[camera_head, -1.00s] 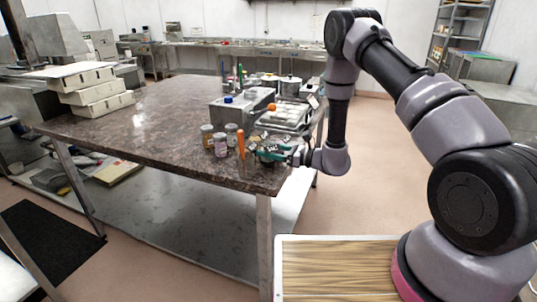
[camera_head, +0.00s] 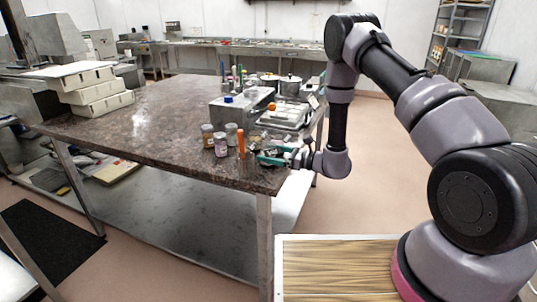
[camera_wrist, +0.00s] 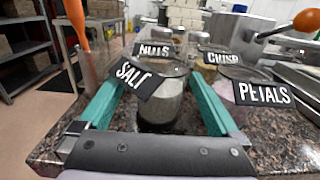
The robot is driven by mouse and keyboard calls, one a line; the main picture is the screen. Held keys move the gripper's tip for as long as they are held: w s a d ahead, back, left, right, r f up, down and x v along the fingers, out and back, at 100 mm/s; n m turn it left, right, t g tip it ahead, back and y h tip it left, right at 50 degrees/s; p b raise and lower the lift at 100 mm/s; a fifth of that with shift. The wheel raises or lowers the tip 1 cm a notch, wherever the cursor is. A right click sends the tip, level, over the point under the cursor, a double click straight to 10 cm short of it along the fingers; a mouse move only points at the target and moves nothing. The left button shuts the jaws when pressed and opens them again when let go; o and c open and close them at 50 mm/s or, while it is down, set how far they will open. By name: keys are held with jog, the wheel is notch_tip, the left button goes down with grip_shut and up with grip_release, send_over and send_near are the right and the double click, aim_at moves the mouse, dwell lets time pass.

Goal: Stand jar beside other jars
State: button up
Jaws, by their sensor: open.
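In the wrist view a clear glass jar (camera_wrist: 160,103) with grey contents stands on the stone counter between my two teal fingers. A black SALT tag (camera_wrist: 138,79) overlaps its upper left. My gripper (camera_wrist: 158,100) is open, with a finger on either side of the jar; contact is not clear. Jars tagged NUTS (camera_wrist: 157,49) and CRISP (camera_wrist: 222,58) and a PETALS tag (camera_wrist: 264,94) are beyond and to the right. In the head view, my gripper (camera_head: 270,157) is at the counter's right corner, and several jars (camera_head: 221,146) stand to its left.
An orange-handled tool (camera_head: 241,143) stands upright close to my gripper; it also shows in the wrist view (camera_wrist: 77,22). A metal box (camera_head: 235,107), a tray (camera_head: 288,116) and pots (camera_head: 290,85) crowd the counter behind.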

jog(key=v, duration=1.2)
jog(key=s+r+n+g+h, duration=0.2)
jog(key=s+r+n+g, duration=0.3)
jog(key=r, duration=0.5)
jog(key=s+r+n+g+h, duration=0.1)
jog(key=s+r+n+g, duration=0.4)
jog(key=r, duration=0.6)
jog(key=s+d+r+n+t+h, duration=0.7)
jog(key=s+d+r+t+h, duration=0.4)
jog(key=d+r, duration=0.4)
jog(key=shift+s+d+r+n+h, duration=0.2)
jog(key=shift+s+r+n+h, duration=0.25)
jog(key=shift+s+r, duration=0.4)
